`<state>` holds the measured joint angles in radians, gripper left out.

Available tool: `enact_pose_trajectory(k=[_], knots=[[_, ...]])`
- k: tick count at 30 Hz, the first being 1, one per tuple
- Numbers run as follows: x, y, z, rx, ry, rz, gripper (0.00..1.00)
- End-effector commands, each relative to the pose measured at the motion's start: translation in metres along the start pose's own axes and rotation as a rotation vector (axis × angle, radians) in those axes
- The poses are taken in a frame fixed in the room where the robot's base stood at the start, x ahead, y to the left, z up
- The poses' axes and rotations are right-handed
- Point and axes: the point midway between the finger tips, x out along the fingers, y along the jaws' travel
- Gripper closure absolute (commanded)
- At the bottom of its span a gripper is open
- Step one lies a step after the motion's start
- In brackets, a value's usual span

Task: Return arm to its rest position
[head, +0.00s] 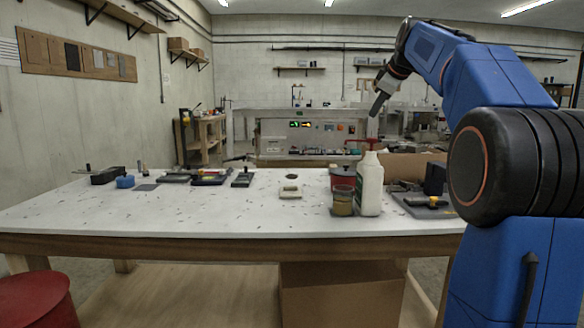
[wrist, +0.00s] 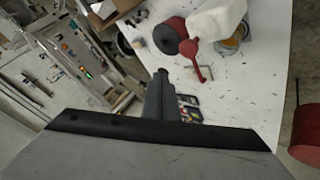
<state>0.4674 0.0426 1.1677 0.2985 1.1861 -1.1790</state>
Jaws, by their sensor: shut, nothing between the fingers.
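My blue arm is raised at the right side of the head view and bends over toward the table. My gripper (head: 377,103) hangs from its end, pointing down and slightly left, well above the white table (head: 240,205). It is shut and empty. In the wrist view my gripper (wrist: 161,78) shows as dark, closed fingers, with the table below and to the right. The gripper touches nothing.
A white bottle (head: 369,184), an amber jar (head: 343,200) and a red container (head: 342,177) stand at the table's right. Small tools and a blue item (head: 125,182) lie at the left. A red stool (head: 35,300) is front left. The table's front middle is mostly clear.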

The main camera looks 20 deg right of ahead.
Motion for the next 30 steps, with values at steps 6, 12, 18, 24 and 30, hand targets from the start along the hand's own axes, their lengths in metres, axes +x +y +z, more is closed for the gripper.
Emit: enact_pose_trajectory(k=[6,12,18,24,30], knots=[[-0.003,-0.024,0.0,0.03,-0.007,-0.016,1.0],[-0.009,-0.103,0.009,0.141,-0.038,-0.065,1.0],[-0.013,-0.195,0.034,0.265,-0.084,-0.112,1.0],[-0.016,-0.287,0.072,0.376,-0.137,-0.149,1.0],[-0.017,-0.38,0.122,0.481,-0.194,-0.176,1.0]])
